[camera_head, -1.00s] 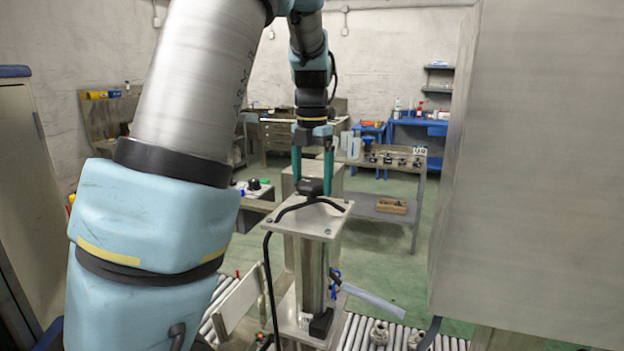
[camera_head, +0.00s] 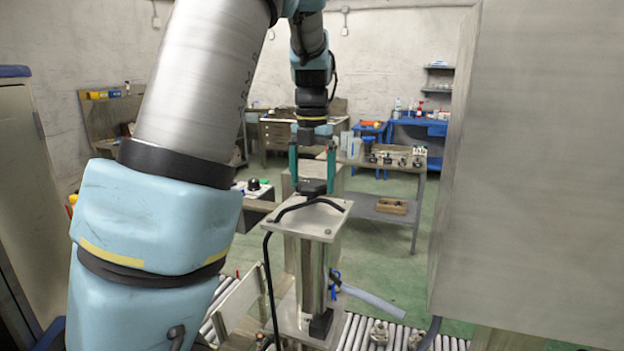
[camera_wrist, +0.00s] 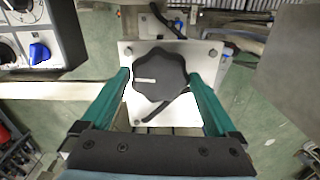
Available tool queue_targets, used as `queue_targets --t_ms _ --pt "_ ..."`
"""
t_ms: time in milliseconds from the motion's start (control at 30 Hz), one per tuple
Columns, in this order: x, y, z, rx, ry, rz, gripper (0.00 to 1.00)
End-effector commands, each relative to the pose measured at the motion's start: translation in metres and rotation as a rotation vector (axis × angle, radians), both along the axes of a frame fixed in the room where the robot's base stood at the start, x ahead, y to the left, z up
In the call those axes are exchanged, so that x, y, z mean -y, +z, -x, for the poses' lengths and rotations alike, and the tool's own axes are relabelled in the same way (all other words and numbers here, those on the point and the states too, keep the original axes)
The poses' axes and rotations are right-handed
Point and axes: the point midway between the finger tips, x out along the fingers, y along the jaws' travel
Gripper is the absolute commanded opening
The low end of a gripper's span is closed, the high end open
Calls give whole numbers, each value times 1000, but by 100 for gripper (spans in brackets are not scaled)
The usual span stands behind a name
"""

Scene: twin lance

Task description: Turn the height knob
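The height knob is a black, lobed knob with a white mark line (camera_wrist: 160,80), on top of a square metal plate (camera_wrist: 140,122). In the head view the knob (camera_head: 312,187) sits on the plate (camera_head: 325,224) atop a metal column. My gripper (camera_head: 314,180) points down over the plate, with one teal finger on each side of the knob. The white mark points to the left in the wrist view.
A black cable (camera_head: 268,290) loops over the plate and hangs down its side. A large grey metal box (camera_head: 535,170) stands close on the right. A roller conveyor (camera_head: 362,332) lies below. A panel with a blue knob (camera_wrist: 40,53) is at upper left in the wrist view.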

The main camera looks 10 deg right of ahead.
Motion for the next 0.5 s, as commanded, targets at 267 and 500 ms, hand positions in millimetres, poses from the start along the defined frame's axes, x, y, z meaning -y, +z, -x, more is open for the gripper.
queue_targets --t_ms 267,500 --pt "0 0 1 -2 -1 -1 100" --pt "0 23 0 3 -3 2 100"
